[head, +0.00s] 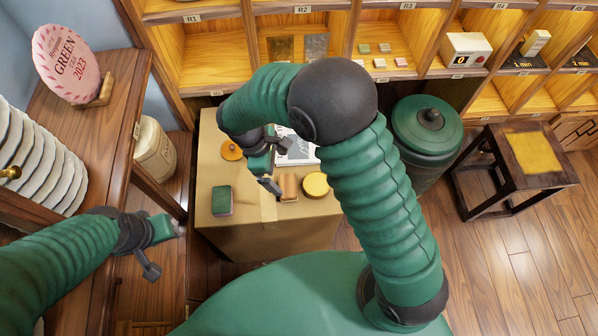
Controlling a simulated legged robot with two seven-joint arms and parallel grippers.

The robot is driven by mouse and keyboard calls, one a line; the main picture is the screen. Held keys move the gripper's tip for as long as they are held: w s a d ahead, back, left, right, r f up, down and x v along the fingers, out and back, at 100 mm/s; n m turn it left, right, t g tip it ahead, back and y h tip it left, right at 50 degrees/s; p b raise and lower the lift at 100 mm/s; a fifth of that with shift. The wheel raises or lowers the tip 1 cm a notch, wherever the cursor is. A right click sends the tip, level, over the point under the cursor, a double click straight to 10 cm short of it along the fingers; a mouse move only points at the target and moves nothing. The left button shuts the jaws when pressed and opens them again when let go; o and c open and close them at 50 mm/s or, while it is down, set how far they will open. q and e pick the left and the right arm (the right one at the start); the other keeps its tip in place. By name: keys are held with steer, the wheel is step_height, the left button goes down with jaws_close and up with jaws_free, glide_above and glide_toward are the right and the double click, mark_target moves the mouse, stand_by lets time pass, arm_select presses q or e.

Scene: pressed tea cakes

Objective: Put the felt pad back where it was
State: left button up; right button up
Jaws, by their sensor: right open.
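I cannot tell for sure which thing is the felt pad. A flat yellow square (533,152), possibly felt, lies on the dark wooden stool (497,160) at the right. A small green block with a reddish side (221,201) stands on the cardboard box (258,232) in the middle. My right gripper (276,164) is open over the box, above and left of a tan piece (288,187) and a round yellow disc (316,184). Nothing shows between its fingers. My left gripper (168,250) is open and empty, left of the box.
An orange round item (231,150) and a printed sheet (298,150), partly hidden by my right gripper, lie on the box. A green canister (427,135) stands right of it. Wooden shelves (250,83) line the back. A side counter (95,125) holds a pink round sign (70,62).

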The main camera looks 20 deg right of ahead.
arm_select(q)
steer(key=shift+s, duration=0.1)
arm_select(e)
steer(key=s+d+r+m+t+y, duration=0.3)
steer(key=s+d+r+m, duration=0.3)
steer(key=m, duration=0.6)
steer(key=shift+s+d+t, duration=0.4)
steer(key=shift+s+d, duration=0.95)
steer(key=shift+s, duration=0.3)
arm_select(q)
steer(key=shift+d+r, duration=0.1)
steer(key=shift+d, duration=0.15)
arm_select(e)
steer(key=shift+d, duration=0.25)
arm_select(q)
steer(key=shift+a, duration=0.15)
arm_select(e)
steer(key=shift+a, duration=0.15)
